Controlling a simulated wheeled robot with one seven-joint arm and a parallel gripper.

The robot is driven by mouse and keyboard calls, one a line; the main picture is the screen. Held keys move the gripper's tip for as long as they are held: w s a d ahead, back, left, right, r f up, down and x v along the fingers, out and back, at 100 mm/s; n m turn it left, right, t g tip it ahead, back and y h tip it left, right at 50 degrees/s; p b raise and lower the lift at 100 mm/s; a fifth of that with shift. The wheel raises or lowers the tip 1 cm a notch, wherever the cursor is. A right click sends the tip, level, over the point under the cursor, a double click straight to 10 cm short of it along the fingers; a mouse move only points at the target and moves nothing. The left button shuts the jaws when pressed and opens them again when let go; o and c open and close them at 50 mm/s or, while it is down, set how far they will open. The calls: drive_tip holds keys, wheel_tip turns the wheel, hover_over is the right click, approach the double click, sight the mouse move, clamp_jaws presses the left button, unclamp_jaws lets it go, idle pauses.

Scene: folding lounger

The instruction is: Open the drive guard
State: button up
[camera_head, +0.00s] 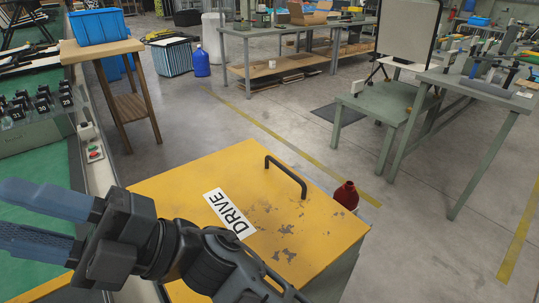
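The drive guard (258,181) is a yellow lid with chipped paint and a white label reading DRIVE (229,213). It lies flat and closed on a grey box in the middle of the view. A black bar handle (287,177) stands near its far right edge. My gripper (42,222) is at the lower left, with two blue fingers spread apart and nothing between them. It points left, away from the handle. My wrist and arm cover the near left part of the lid.
A dark red bottle (346,195) stands just beyond the lid's right edge. A green-topped machine (38,165) with a control box (90,142) runs along the left. A wooden stand (103,50) holds a blue bin (98,26). Grey workbenches (458,82) stand at right. Floor beyond the lid is clear.

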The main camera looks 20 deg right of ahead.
drive_tip(key=w+f+n+g+h, duration=0.5)
drive_tip(key=f+n+g+h, duration=0.15)
drive_tip(key=n+h, duration=0.2)
drive_tip(key=w+d+f+t+h, duration=0.2)
drive_tip(key=w+d+f+h, duration=0.4)
drive_tip(key=w+d, duration=0.15)
drive_tip(key=w+d+r+m+t+h, duration=0.1)
drive_tip(key=w+d+h, duration=0.25)
drive_tip(key=d, duration=0.65)
drive_tip(key=w+d+t+h, duration=0.1)
drive_tip(key=w+d+h, duration=0.3)
drive_tip(key=d, duration=0.5)
drive_tip(key=w+d+r+m+t+h, duration=0.15)
drive_tip(key=w+d, duration=0.35)
drive_tip(key=d, duration=0.5)
drive_tip(key=shift+n+h, duration=0.4)
drive_tip(key=shift+h, duration=0.05)
drive_tip(key=f, duration=0.2)
drive_tip(key=a+f+p, duration=0.1)
drive_tip(key=f, duration=0.5)
drive_tip(key=shift+s+a+f+p, duration=0.15)
drive_tip(key=shift+s+a+p, duration=0.1)
drive_tip(key=shift+s+p, duration=0.1)
clamp_jaws()
